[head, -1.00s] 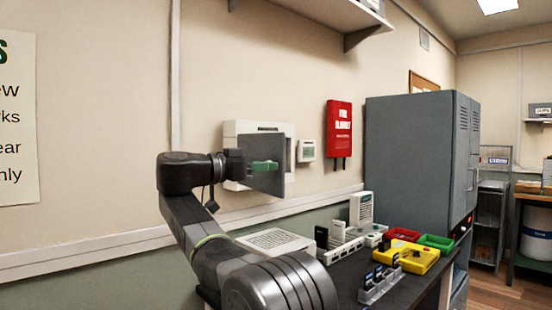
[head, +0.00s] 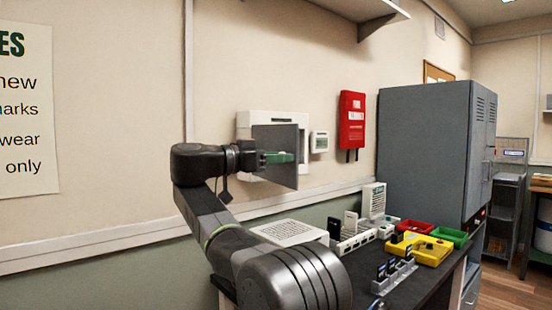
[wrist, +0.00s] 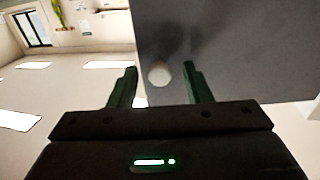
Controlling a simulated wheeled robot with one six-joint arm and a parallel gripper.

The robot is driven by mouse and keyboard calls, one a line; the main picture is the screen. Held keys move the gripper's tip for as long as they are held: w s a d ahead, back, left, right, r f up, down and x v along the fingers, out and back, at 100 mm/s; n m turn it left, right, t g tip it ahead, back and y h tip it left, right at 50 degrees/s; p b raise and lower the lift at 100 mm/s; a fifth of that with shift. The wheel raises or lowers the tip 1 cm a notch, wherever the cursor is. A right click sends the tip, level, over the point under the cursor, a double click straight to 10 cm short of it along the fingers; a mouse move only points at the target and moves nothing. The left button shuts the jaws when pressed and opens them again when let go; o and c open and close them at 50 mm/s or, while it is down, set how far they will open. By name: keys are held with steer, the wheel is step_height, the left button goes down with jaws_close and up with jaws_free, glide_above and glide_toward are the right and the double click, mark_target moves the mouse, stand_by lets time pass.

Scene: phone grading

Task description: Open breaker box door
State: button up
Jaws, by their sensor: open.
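The breaker box (head: 244,121) is a white frame on the wall. Its grey door (head: 281,138) is swung out from the frame, ajar, and hides much of the box's inside. My gripper (head: 284,158) is at the door, with its green fingers over the panel in the head view. In the wrist view the grey door (wrist: 235,50) fills the upper right. A round pale knob (wrist: 159,76) shows between the open fingertips of my gripper (wrist: 159,68); I cannot tell whether they touch it.
A small white wall unit (head: 319,142) and a red fire blanket box (head: 352,120) are right of the breaker box. Below stands a dark bench (head: 415,290) with several bins and devices. A grey cabinet (head: 425,150) stands behind it.

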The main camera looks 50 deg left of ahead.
steer(key=p+v, duration=0.2)
steer(key=v, duration=1.1)
steer(key=shift+s+p, duration=0.3)
steer(key=shift+s, duration=0.1)
steer(key=shift+w, duration=0.1)
steer(key=b+x, duration=0.3)
steer(key=x, duration=1.1)
